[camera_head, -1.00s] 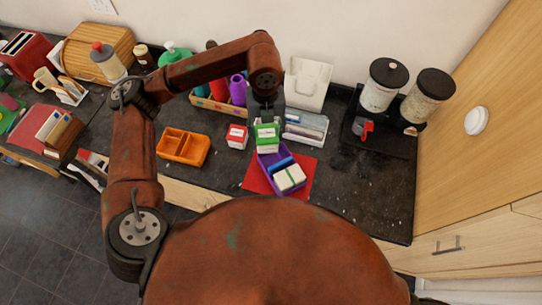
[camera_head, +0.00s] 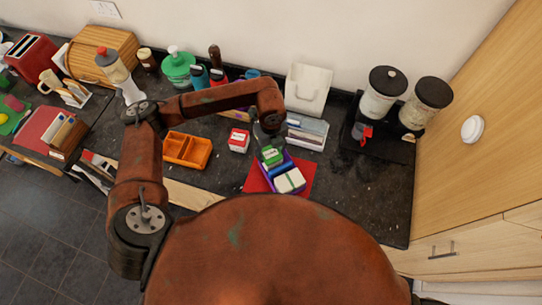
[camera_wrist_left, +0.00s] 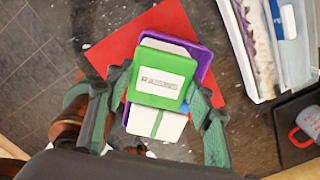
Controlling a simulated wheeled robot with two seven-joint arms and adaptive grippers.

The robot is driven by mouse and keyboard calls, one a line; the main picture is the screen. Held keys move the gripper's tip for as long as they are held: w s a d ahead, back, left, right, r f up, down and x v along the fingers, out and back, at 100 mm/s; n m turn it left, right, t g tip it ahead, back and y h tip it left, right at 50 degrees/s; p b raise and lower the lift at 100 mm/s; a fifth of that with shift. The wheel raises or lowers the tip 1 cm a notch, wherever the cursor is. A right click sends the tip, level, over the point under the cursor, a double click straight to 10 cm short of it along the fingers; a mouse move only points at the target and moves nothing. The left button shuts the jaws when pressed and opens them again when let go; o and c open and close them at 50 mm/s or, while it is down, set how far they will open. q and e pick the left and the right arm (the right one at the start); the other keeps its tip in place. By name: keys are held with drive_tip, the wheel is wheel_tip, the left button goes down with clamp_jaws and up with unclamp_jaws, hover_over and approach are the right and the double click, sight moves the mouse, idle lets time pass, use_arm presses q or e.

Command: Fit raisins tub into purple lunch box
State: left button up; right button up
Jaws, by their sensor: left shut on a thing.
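The green raisins tub (camera_head: 272,158), with a white label, is held by my left gripper (camera_head: 268,146), which comes down from above. In the wrist view the tub (camera_wrist_left: 160,92) sits between the two fingers of the left gripper (camera_wrist_left: 158,100), its label facing the camera. The purple lunch box (camera_head: 299,163) lies beneath on a red mat. Its rim shows around the tub in the wrist view (camera_wrist_left: 204,58). A white container with a green band (camera_wrist_left: 160,122) is in the near part of the box. Whether the tub touches the box floor is hidden. My right gripper is not in view.
The red mat (camera_head: 255,182) lies near the counter's front edge. To the left are a red-and-white tub (camera_head: 239,141) and an orange divided box (camera_head: 187,149). A clear bin with packets (camera_head: 307,132) stands behind. Dark counter at right is free.

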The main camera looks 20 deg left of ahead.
sight(271, 157)
use_arm(q)
wheel_tip(271, 157, down, 4)
drive_tip(key=shift+f+p, duration=0.1)
drive_tip(key=shift+p, duration=0.25)
drive_tip(key=shift+f, duration=0.15)
drive_tip(key=shift+f, duration=0.1)
drive_tip(key=o, duration=1.2)
drive_tip(key=shift+r, duration=0.2)
wheel_tip(271, 157, up, 11)
drive_tip(key=shift+r+b, duration=0.1)
drive_tip(key=shift+b, duration=1.05)
drive_tip(key=shift+r, duration=0.35)
